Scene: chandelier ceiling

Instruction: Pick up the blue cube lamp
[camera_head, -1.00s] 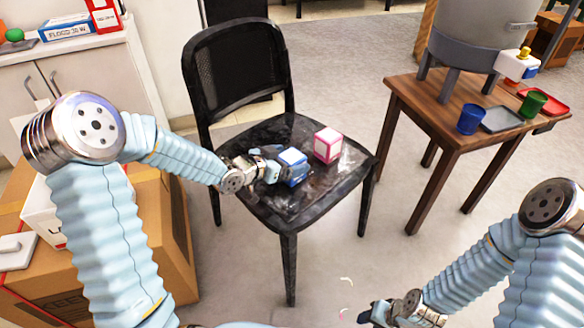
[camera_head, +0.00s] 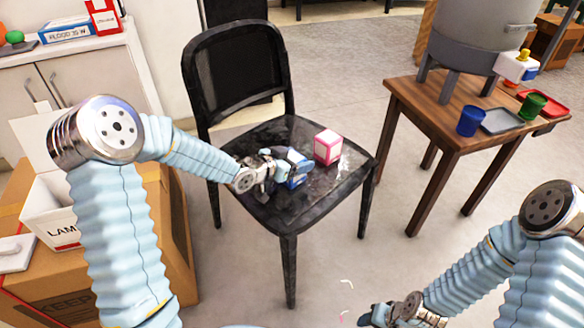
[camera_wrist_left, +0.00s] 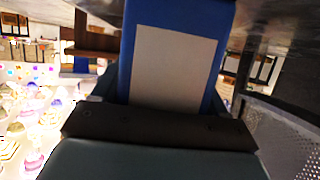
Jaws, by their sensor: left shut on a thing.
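The blue cube lamp (camera_head: 297,182) is on the black chair seat, partly hidden by my left gripper (camera_head: 292,168). My left gripper is shut on it. In the left wrist view the blue cube lamp (camera_wrist_left: 172,62), with a pale panel on its face, fills the space past the gripper. I cannot tell whether it still touches the seat. A pink and white cube (camera_head: 328,147) stands on the seat just right of it, apart from it. My right gripper (camera_head: 372,314) is low near the bottom edge, away from the chair; its jaws are too small to judge.
The black chair (camera_head: 315,200) has its backrest behind the cubes. A wooden side table (camera_head: 450,128) at the right holds a blue cup (camera_head: 470,119), a green cup (camera_head: 533,103) and trays. A cardboard box (camera_head: 160,245) with an open white box (camera_head: 52,210) stands at the left.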

